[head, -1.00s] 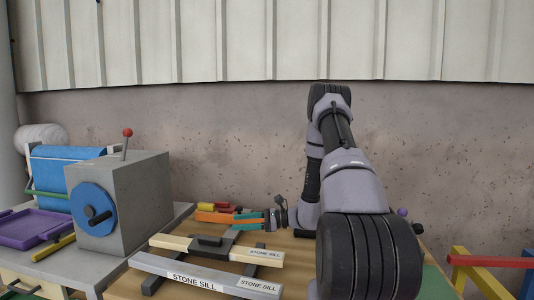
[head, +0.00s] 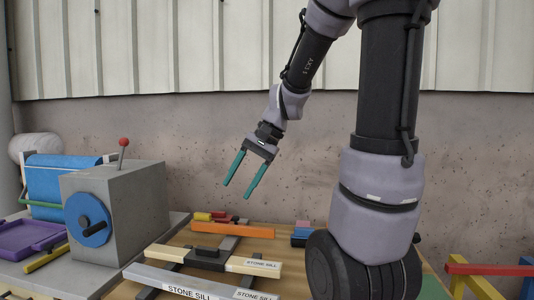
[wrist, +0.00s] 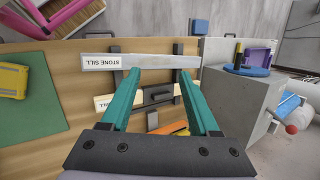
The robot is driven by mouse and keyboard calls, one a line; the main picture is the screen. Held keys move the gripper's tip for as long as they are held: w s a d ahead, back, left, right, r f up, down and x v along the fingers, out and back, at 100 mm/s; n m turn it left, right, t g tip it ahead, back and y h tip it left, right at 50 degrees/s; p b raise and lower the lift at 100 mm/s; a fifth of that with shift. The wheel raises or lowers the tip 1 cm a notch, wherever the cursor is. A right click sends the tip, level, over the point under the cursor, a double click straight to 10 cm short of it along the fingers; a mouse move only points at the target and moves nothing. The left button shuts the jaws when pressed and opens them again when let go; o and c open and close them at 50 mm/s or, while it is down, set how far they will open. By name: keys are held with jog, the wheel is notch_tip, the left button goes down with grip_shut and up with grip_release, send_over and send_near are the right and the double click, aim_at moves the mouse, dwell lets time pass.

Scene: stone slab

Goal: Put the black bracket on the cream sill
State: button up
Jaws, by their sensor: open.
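The black bracket (head: 207,252) lies on the cream sill (head: 238,264), near the middle of its length. In the wrist view the bracket (wrist: 158,96) shows between my fingers, with the cream sill (wrist: 106,101) reaching out to its left. My gripper (head: 239,190) has long teal fingers. It is open and empty, raised well above the sills and pointing down to the left. Its fingers partly hide the cream sill in the wrist view. Whether the bracket sits flat across the sill's full width is too small to tell.
A grey sill (head: 175,284) lies in front, across dark rails (head: 226,244). An orange bar (head: 233,231) lies behind, with small coloured blocks around it. A grey box with a blue handwheel (head: 88,216) and red-knobbed lever stands left. A green mat (wrist: 30,100) lies on the wooden top.

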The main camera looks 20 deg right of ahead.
jog(key=s+d+r+n+t+h, duration=0.3)
jog(key=s+r+t+h, duration=0.1)
jog(key=s+r, duration=0.3)
jog(key=shift+s+d+r+t, duration=0.35)
jog(key=shift+r+t, duration=0.25)
jog(key=shift+t, duration=0.2)
dwell(0.6)
